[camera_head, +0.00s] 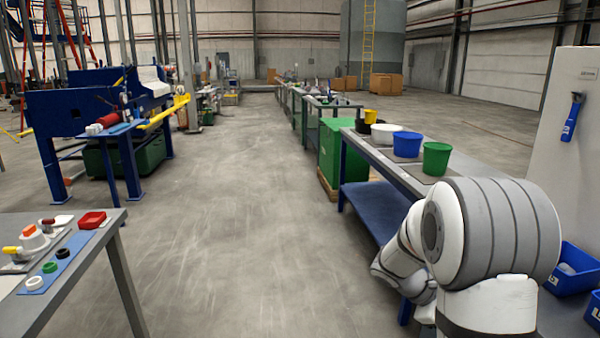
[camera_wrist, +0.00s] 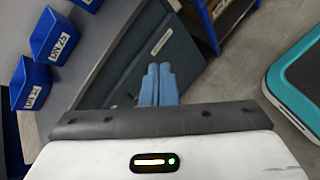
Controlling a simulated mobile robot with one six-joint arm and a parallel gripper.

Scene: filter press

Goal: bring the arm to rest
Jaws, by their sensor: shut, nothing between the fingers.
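My arm (camera_head: 490,235) shows at the lower right of the head view, folded low beside the bench on the right. Its gripper is hidden in that view. In the wrist view my gripper (camera_wrist: 158,84) points away from the camera, its two blue fingers side by side and touching. Nothing is between them. Behind the fingers are a dark grey surface with a small label and the floor.
A bench (camera_head: 385,162) with green, blue and white tubs stands close beyond my arm. Blue bins (camera_head: 570,272) sit at the right, and bins (camera_wrist: 52,38) show in the wrist view. A table (camera_head: 75,275) with small parts stands at left. The middle aisle is clear.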

